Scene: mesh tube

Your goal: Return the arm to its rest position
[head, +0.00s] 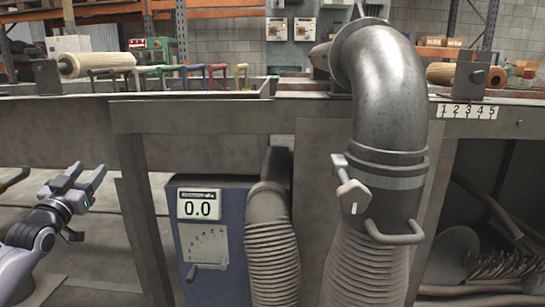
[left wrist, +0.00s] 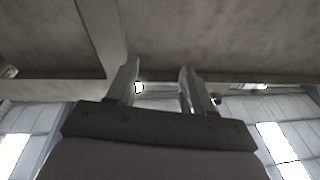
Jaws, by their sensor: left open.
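My left gripper (head: 87,172) is at the lower left of the head view, in front of the bench and below its top edge. Its two fingers stand apart with nothing between them. In the left wrist view the same open fingers (left wrist: 159,70) point up toward a grey underside, with empty space between them. My left arm comes in from the lower left corner. My right gripper is in neither view.
A grey metal bench (head: 60,130) crosses the view. A large metal elbow duct (head: 385,90) with a ribbed hose stands at centre right. A blue box (head: 215,240) with a 0.0 display sits under the bench. Colored handles (head: 185,75) line the top.

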